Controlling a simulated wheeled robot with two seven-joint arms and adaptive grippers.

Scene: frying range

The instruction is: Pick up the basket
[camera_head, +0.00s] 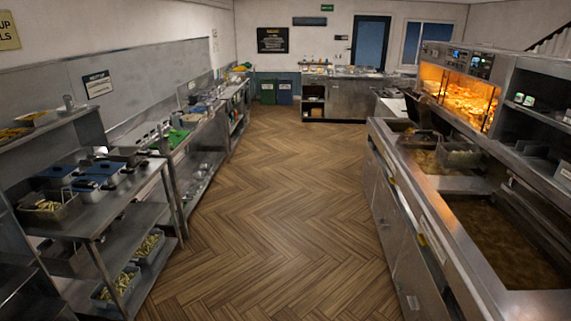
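On the frying range at the right, a wire basket (460,156) sits at the far fryer vat, near its right side. A second basket-like shape (420,136) is beside it to the left, with a dark upright part that may be its handle. Both are small in the picture, so their contents are hard to tell. Neither of my grippers is in view.
The frying range (408,222) runs along the right, with a wide vat of brown oil (510,240) in front. A lit heated display (462,97) stands behind. Steel shelves (112,203) with food tubs line the left. The wooden floor (270,210) between is clear.

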